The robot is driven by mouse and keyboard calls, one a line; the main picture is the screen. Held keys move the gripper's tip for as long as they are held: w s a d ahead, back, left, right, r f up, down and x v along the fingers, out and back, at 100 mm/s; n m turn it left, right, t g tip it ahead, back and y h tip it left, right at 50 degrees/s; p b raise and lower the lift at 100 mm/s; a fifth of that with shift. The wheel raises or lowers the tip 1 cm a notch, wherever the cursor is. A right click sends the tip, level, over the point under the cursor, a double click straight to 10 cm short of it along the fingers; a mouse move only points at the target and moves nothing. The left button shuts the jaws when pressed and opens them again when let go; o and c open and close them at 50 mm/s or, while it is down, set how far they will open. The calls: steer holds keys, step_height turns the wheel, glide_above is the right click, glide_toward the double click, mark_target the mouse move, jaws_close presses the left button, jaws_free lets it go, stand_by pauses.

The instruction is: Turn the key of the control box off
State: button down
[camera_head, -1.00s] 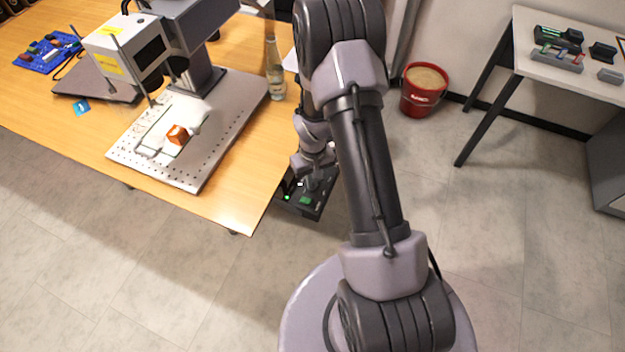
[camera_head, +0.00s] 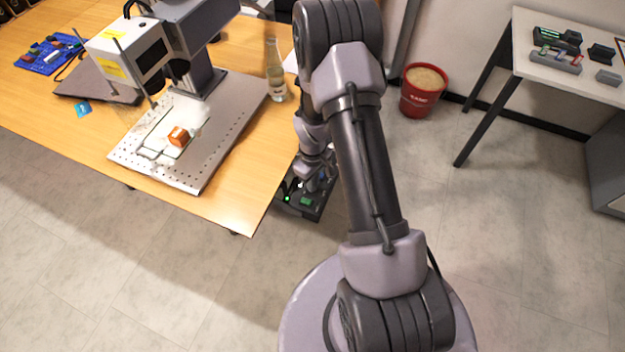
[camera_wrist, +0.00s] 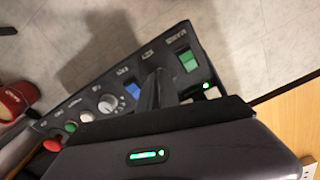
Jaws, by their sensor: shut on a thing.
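The black control box (camera_head: 312,211) sits low beside the table's right corner, partly hidden by my arm. In the wrist view its panel (camera_wrist: 70,108) runs diagonally, with a white round knob (camera_wrist: 108,104), a blue switch (camera_wrist: 133,91), a green switch (camera_wrist: 188,62) and a lit green lamp (camera_wrist: 207,86). My gripper (camera_wrist: 160,88) is shut at the panel, between the blue and green switches. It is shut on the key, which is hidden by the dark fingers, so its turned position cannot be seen. The lamp is lit in the head view too (camera_head: 287,198).
The wooden table (camera_head: 235,205) is close on the left, carrying a laser marker (camera_head: 130,45), its plate with an orange block (camera_head: 178,137), and a glass bottle (camera_head: 275,75). A red bucket (camera_head: 421,95) stands behind right.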

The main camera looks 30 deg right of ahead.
steer(key=n+p, duration=0.1)
steer(key=n, duration=0.5)
steer(key=n+p, duration=0.1)
steer(key=n, duration=0.5)
steer(key=shift+p, duration=0.3)
steer(key=shift+n, duration=0.4)
steer(key=c, duration=1.6)
jaws_free()
step_height(320, 180, up, 17)
steer(key=p, duration=0.6)
steer(key=shift+r, duration=0.2)
